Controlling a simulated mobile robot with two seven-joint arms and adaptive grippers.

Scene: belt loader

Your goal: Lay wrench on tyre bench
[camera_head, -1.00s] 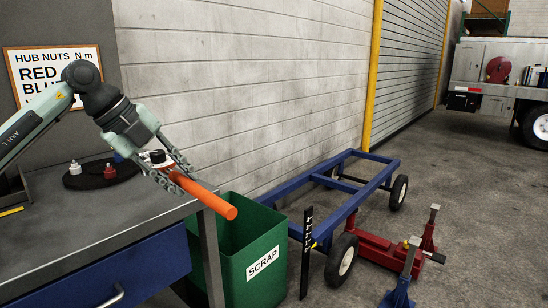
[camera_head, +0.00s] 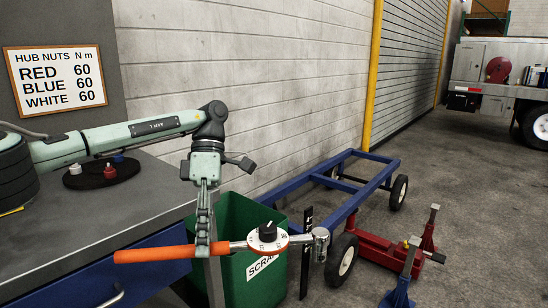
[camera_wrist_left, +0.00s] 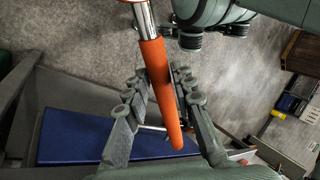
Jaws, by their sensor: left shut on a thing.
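The wrench (camera_head: 180,253) has an orange handle, a dial and a metal head. My left gripper (camera_head: 203,248) is shut on its orange handle. In the head view the wrench lies about level across the picture, in front of the bench's right end and the scrap bin, its head to the right. In the left wrist view the orange handle of the wrench (camera_wrist_left: 158,80) runs between the fingers of my left gripper (camera_wrist_left: 160,95). The tyre bench, a grey-topped bench (camera_head: 95,222) with a blue drawer, stands at the left. My right gripper is not in view.
A dark round tray (camera_head: 98,179) with red, white and blue sockets sits on the bench. A green scrap bin (camera_head: 238,212) stands beside the bench. A blue cart (camera_head: 335,200), a red jack (camera_head: 385,250) and a blue stand (camera_head: 402,285) are to the right. A nut chart (camera_head: 56,79) hangs behind.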

